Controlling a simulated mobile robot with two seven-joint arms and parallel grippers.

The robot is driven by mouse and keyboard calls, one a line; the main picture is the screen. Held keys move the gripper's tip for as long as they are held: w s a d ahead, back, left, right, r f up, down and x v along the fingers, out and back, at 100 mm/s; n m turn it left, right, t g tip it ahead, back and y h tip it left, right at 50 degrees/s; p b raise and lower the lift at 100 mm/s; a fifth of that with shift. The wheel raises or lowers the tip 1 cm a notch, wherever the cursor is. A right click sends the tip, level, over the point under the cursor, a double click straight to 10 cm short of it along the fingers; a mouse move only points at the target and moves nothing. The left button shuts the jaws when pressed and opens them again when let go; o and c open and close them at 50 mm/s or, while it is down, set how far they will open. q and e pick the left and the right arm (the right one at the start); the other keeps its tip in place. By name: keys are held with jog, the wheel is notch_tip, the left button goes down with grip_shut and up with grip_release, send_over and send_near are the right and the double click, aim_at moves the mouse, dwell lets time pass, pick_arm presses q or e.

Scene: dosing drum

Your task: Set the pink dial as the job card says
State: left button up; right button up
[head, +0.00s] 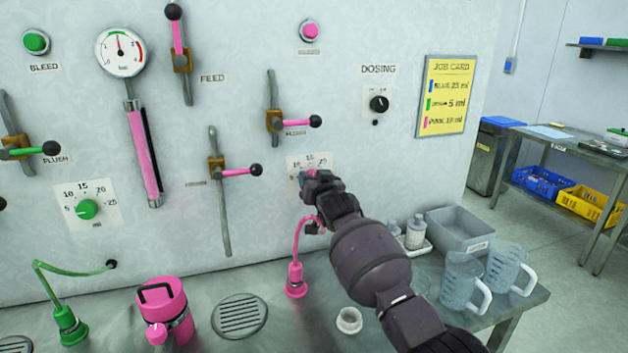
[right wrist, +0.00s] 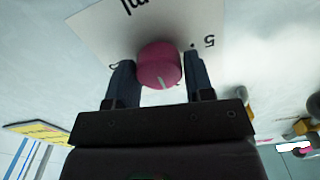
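The pink dial (right wrist: 160,64) is on a white scale plate on the wall panel, with its white pointer line toward the bottom of the upside-down right wrist view. My right gripper (head: 308,182) is at the dial; in the right wrist view its fingers (right wrist: 160,80) sit on both sides of it, closed against its sides. The job card (head: 444,95) hangs at the right, with blue, green and pink lines; the pink line seems to read 10 ml. My left gripper is out of view.
A pink-handled lever (head: 240,171) and another (head: 298,122) stick out near the dial. A pink hose fitting (head: 296,280) stands below my right arm. A green dial (head: 86,209) and a black dosing knob (head: 379,103) are farther off. Clear jugs (head: 462,283) stand at the counter's right.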

jog(key=c, duration=0.5)
jog(key=shift+o, duration=0.2)
jog(key=shift+n, duration=0.3)
jog(key=n, duration=0.8)
jog(key=shift+a+p, duration=0.1)
jog(key=shift+p, duration=0.25)
jog(key=o, duration=0.9)
